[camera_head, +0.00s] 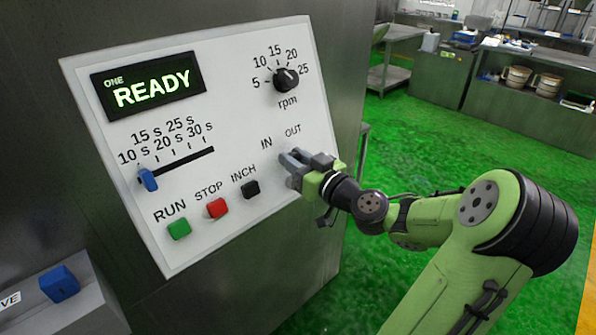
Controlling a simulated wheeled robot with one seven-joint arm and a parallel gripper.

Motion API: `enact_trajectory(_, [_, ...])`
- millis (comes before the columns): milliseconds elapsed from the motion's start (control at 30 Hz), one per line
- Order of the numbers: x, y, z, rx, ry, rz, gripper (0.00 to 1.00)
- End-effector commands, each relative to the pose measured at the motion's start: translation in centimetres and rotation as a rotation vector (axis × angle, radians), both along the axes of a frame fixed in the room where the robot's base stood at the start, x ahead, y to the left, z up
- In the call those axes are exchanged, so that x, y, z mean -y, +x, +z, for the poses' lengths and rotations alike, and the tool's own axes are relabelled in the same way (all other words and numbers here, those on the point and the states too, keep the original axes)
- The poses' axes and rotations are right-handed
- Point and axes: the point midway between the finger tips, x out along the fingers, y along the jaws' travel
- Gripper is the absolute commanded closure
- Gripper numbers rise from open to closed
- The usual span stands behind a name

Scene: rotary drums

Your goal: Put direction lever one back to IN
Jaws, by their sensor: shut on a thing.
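The control panel (235,130) for drum one is a white plate on a grey steel housing, with a display (150,88) reading "ONE READY". The IN label (267,143) and the OUT label (293,131) stand at its right side. My gripper (292,160) is at the panel just below these two labels, shut on the direction lever. The fingers cover the lever, so I cannot tell which label it points to.
Left of my gripper are the black INCH (250,189), red STOP (216,208) and green RUN (179,229) buttons. A blue slider (148,179) sits at the left end of the timer slot. The rpm knob (286,79) is above. A blue part (60,282) is at lower left.

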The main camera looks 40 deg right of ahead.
Motion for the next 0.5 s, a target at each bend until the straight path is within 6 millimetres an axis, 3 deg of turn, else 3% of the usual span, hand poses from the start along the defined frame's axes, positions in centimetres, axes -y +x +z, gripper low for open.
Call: enact_trajectory(500, [-2.0,-0.1,-0.4,-0.01,-0.001,-0.002,0.9])
